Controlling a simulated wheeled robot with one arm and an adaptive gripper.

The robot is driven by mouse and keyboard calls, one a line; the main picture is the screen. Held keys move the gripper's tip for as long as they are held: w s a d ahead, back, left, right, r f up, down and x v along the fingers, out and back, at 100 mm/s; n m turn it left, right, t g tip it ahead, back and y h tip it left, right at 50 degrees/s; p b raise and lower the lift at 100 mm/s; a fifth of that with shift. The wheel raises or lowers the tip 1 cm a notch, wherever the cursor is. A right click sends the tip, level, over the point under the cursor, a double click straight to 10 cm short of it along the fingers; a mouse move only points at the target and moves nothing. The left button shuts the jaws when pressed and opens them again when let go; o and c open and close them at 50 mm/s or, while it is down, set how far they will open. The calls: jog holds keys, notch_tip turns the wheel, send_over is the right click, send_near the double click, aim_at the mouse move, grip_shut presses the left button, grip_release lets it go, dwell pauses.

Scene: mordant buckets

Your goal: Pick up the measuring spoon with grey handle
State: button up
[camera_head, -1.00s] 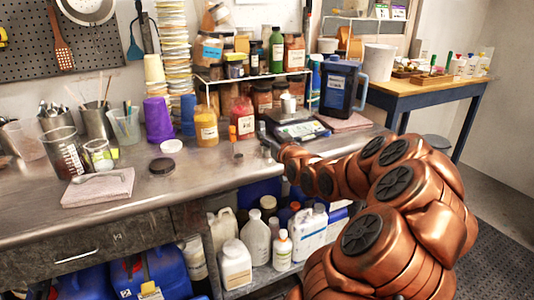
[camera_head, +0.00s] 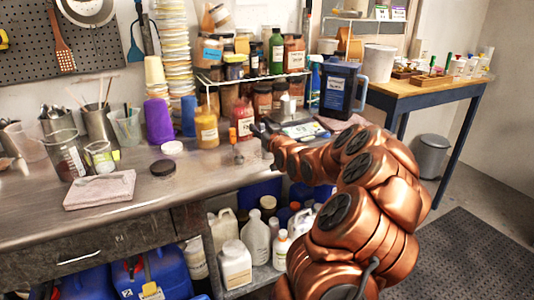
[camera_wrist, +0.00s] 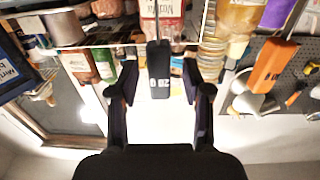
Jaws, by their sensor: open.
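The measuring spoon with the dark grey handle (camera_wrist: 159,62) shows in the wrist view, which is upside down. Its handle carries a pale number, and a thin stem runs up from it to the picture's top edge. My gripper (camera_wrist: 160,84) is open, with one finger on each side of this handle. I see a gap on both sides and cannot tell how deep the handle sits between the fingers. In the head view my gripper (camera_head: 265,138) is small and partly hidden by my arm, near the counter's back right. I cannot make out the grey handle clearly there.
An orange handle (camera_wrist: 272,65) stands to the right in the wrist view. Jars (camera_head: 206,129) and a scale (camera_head: 303,131) crowd the counter's back. A dark lid (camera_head: 163,167) and a folded cloth (camera_head: 100,191) lie left. The counter's front is mostly clear.

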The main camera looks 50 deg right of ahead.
jog(key=shift+c, duration=0.3)
grip_shut()
jog(key=shift+r, duration=1.6)
jog(key=shift+s+r+b, duration=0.25)
jog(key=shift+b, duration=0.05)
jog(key=d+r+b+v, duration=0.1)
jog(key=b+v, duration=0.1)
jog(key=v, duration=1.3)
jog(key=shift+s, duration=0.5)
jog(key=shift+d+r, duration=0.1)
jog(key=shift+r, duration=0.05)
